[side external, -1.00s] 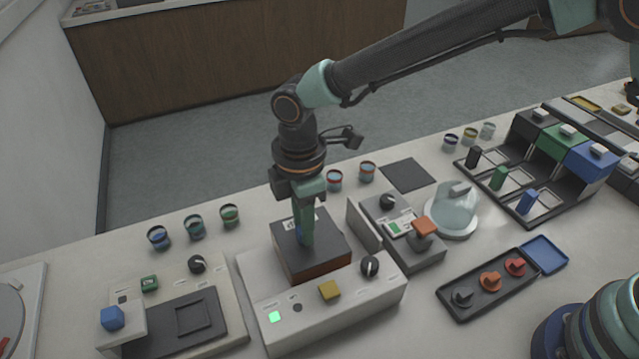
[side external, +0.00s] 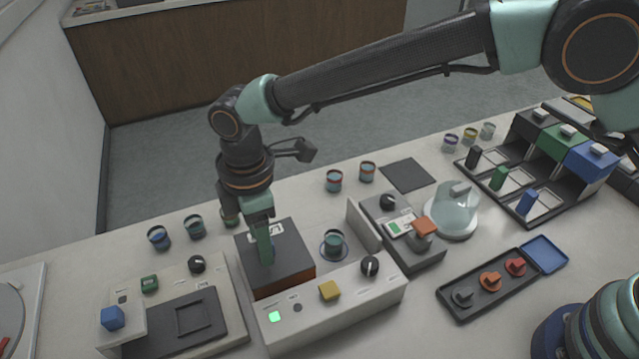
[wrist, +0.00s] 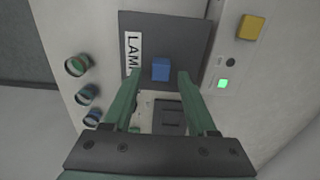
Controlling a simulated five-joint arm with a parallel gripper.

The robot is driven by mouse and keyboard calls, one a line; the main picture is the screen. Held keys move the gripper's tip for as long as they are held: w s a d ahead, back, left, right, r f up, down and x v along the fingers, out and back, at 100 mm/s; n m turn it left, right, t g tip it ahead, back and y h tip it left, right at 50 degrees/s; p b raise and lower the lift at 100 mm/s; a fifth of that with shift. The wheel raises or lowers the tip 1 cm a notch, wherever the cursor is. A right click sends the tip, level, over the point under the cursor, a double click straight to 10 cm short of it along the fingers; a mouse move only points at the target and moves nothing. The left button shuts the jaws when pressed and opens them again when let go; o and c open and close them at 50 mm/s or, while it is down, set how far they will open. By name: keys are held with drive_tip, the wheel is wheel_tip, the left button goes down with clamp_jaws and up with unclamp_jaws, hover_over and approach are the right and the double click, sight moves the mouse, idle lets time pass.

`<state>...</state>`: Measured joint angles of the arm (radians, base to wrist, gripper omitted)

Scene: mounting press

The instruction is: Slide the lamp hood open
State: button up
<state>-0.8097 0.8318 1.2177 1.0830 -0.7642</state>
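The lamp hood (side external: 292,257) is a dark box with a wood-brown lower edge, at the left of the white lamp unit (side external: 365,303). To its right, a small cup (side external: 333,243) stands uncovered on a dark round spot. In the wrist view the hood (wrist: 200,28) carries a label reading "LAM" and a blue knob (wrist: 160,70). My gripper (side external: 266,258) reaches down onto the hood. In the wrist view its fingers (wrist: 160,82) stand either side of the knob, with gaps showing. The knob is hidden in the side view.
The unit has a yellow button (side external: 329,290), a lit green light (side external: 274,317) and a black dial (side external: 370,266). A press with a blue knob (side external: 112,318) stands at left. Cups (side external: 194,227) stand behind. A glass dome (side external: 455,208) is to the right.

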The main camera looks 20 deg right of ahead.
drive_tip(key=shift+d, duration=0.1)
wheel_tip(320, 180, up, 12)
idle(0.6)
